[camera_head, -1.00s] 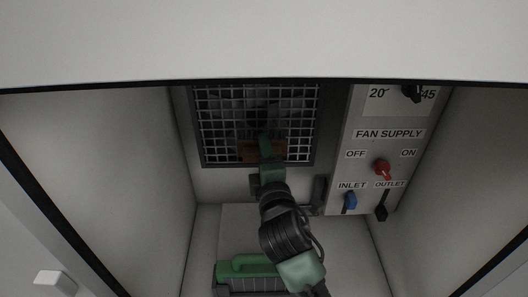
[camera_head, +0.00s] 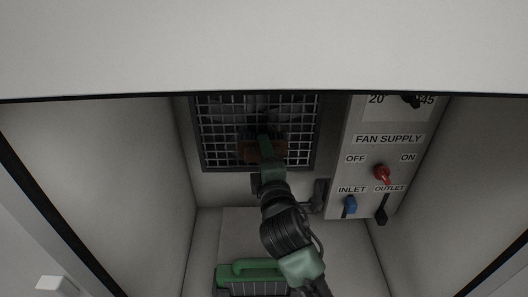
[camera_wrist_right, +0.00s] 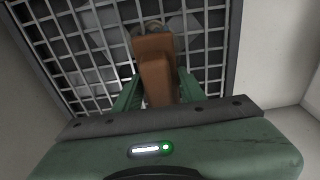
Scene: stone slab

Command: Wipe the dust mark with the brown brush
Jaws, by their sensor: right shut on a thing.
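The brown brush (camera_head: 250,152) is in front of the lower middle of the wire grille (camera_head: 210,148). My right gripper (camera_head: 266,146) is shut on it. In the right wrist view the brush's brown handle (camera_wrist_right: 155,68) stands between the two green fingers of my right gripper (camera_wrist_right: 157,90), its far end over the grille (camera_wrist_right: 82,60). I cannot tell whether the brush touches the grille. Pale grey patches show behind the wires; I cannot make out the dust mark for sure. My left gripper is not in view.
Right of the grille is a control panel (camera_head: 345,170) with a red knob (camera_head: 382,172), a blue lever (camera_head: 350,204) and a black lever (camera_head: 381,216). Side walls close in the box; a white edge (camera_head: 260,50) crosses above.

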